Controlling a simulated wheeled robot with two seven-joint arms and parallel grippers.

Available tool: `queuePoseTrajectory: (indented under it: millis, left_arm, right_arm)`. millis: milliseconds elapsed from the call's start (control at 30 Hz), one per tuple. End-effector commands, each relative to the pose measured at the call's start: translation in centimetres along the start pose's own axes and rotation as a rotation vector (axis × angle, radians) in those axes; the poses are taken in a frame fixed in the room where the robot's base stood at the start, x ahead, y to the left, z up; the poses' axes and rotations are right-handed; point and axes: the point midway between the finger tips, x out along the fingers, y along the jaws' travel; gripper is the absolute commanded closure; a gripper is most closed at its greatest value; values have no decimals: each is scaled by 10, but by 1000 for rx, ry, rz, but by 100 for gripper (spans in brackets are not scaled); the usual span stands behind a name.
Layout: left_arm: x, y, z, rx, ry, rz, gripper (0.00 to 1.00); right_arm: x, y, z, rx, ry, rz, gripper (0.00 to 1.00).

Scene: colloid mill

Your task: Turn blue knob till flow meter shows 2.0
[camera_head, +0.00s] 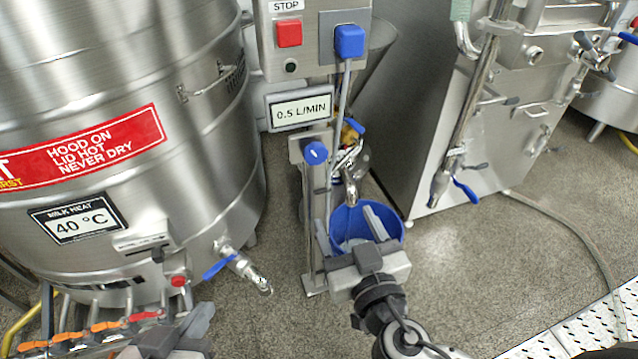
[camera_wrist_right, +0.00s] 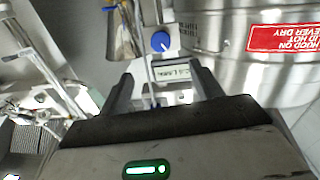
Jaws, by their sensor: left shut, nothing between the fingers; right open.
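The round blue knob (camera_head: 316,153) with a white mark sits on top of a metal post, below the flow meter (camera_head: 301,110). The flow meter reads 0.5 L/MIN. In the right wrist view the knob (camera_wrist_right: 160,41) shows beyond the fingertips, and the meter (camera_wrist_right: 175,72) appears between the fingers. My right gripper (camera_head: 347,221) is open and empty, in front of and below the knob, apart from it. My left gripper (camera_head: 205,315) is shut and empty at the bottom left, far from the knob.
A blue bucket (camera_head: 396,236) stands behind my right gripper, under a metal spout. A steel tank (camera_head: 215,130) with a blue-handled tap (camera_head: 220,267) is at left. Floor at right is largely clear.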

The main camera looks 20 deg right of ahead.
Motion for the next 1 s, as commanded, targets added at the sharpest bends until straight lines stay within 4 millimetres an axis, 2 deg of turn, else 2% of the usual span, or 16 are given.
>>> queuePoseTrajectory:
  millis: [167,700,833,1000]
  left_arm:
    - [0,0,0,-1,-10,0,100]
    - [2,-4,8,-5,-62,-14,100]
    - [2,-4,9,-5,-63,-14,100]
    - [2,-4,9,-5,-63,-14,100]
  right_arm:
    - [16,0,-5,4,26,1,35]
    - [128,0,-6,4,22,1,35]
    - [146,0,-6,3,21,0,35]
    - [157,0,-6,4,19,0,35]
